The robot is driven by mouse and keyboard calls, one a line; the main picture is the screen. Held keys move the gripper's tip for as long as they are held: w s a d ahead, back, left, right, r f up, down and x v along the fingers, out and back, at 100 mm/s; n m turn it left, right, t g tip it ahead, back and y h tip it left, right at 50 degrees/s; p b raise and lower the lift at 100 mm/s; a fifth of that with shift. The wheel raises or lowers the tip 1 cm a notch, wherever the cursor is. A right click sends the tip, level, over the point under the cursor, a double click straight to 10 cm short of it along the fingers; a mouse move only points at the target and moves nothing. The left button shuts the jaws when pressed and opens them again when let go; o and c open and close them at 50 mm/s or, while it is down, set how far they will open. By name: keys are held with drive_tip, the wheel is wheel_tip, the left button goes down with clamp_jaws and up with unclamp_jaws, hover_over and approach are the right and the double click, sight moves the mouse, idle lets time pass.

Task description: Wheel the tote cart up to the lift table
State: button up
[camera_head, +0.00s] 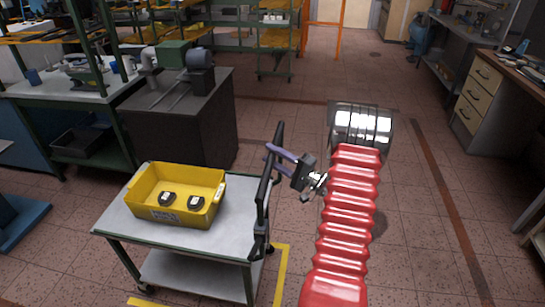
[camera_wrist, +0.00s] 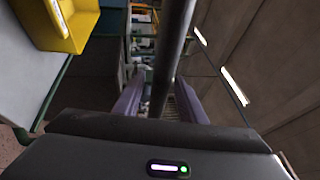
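The tote cart (camera_head: 135,222) stands at the lower centre left of the head view, with a grey top, a lower shelf and dark green legs. A yellow tote (camera_head: 180,212) with two small dark-and-white items sits on its top. The cart's black upright handle (camera_head: 264,205) is on its right side. My gripper (camera_head: 268,156) reaches in from the right at the handle's upper part. In the wrist view the handle bar (camera_wrist: 172,55) runs between the two purple fingers (camera_wrist: 158,95), which are apart with gaps beside it. I cannot identify the lift table for certain.
Yellow floor lines (camera_head: 281,270) run beside the cart. A dark cabinet (camera_head: 185,125) stands behind it, and a low blue platform (camera_head: 22,222) lies at the left edge. A drawer bench (camera_head: 480,90) is at right. The tiled floor in the middle right is clear.

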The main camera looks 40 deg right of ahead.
clamp_jaws()
drive_tip(key=shift+a+f, duration=0.1)
idle(0.3)
